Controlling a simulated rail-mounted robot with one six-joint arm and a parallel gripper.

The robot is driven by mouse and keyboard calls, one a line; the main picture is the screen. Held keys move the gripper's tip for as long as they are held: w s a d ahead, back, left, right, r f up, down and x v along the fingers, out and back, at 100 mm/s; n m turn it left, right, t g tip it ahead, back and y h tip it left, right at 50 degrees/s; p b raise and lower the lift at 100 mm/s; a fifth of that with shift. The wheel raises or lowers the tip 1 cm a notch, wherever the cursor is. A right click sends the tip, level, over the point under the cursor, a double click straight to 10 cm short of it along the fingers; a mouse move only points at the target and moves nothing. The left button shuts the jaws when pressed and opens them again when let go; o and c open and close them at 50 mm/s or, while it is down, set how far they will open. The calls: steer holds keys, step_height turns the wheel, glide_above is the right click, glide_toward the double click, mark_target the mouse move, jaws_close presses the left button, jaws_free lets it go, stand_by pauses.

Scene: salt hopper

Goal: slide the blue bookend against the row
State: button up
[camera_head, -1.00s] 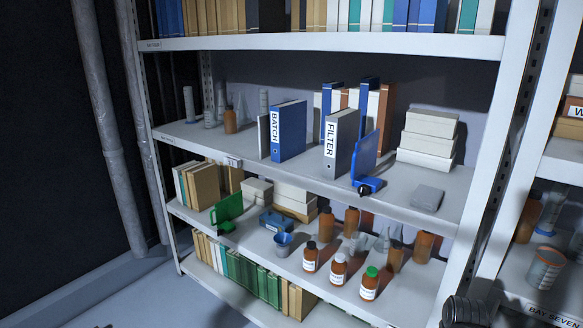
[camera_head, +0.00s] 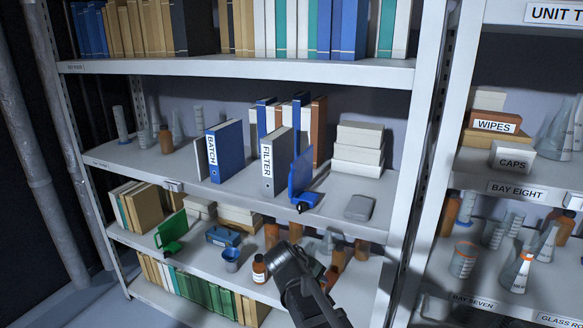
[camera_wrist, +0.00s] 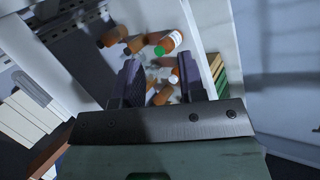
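The blue bookend (camera_head: 301,172) stands upright on the middle shelf, its flat base (camera_head: 306,201) to the right with a dark spot at the front. It is just right of the grey FILTER binder (camera_head: 273,165). The row also holds the blue BATCH binder (camera_head: 228,152) and several blue, white and brown books behind. My gripper is below and in front of that shelf; its fingers are hard to make out in the head view. In the wrist view my gripper (camera_wrist: 158,62) has its two fingers apart with nothing held between them. Bottles show beyond them.
A grey box (camera_head: 359,207) lies right of the bookend, with stacked white boxes (camera_head: 358,148) behind. A white upright (camera_head: 413,170) bounds the shelf at right.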

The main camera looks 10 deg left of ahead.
steer(key=w+a+r+n+t+h+p, duration=0.25)
steer(key=w+a+r+n+t, duration=0.45)
steer(key=w+a+r+n, duration=0.45)
steer(key=n+t+b, duration=0.1)
steer(key=n+t, duration=0.3)
steer(key=n, duration=0.5)
glide_toward(290, 193)
steer(key=r, duration=0.2)
steer(key=shift+h, duration=0.45)
steer(key=x, duration=1)
steer(key=shift+w+a, duration=0.2)
steer(key=shift+w, duration=0.25)
jaws_close()
